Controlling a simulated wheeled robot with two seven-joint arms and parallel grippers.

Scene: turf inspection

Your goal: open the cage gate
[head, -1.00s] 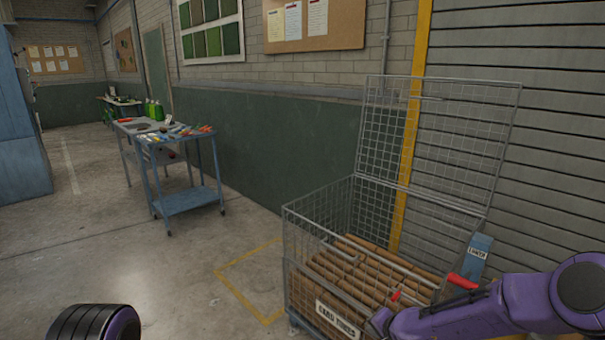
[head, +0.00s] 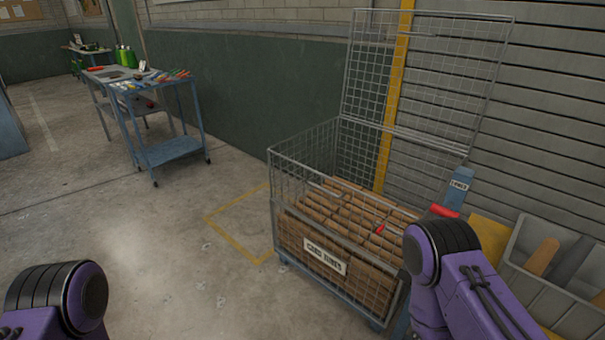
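A grey wire-mesh cage (head: 300,165) stands on the floor right of centre, filled with brown cardboard tubes (head: 345,205). A white label plate (head: 325,256) is on its lower front. A mesh panel (head: 435,75) rises upright at the cage's back, against the wall; I cannot tell whether this panel is the gate. A small red piece (head: 380,229) and a larger red piece (head: 443,210) show at the cage's right part. My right arm's purple joint covers the cage's right front corner. Neither gripper shows; only purple arm parts are in view at the lower left and lower right.
A blue trolley (head: 165,150) with tools stands at the left, by a table with green bottles. A yellow floor outline (head: 225,235) lies left of the cage. Grey bins (head: 560,260) stand at the right. The floor between trolley and cage is clear.

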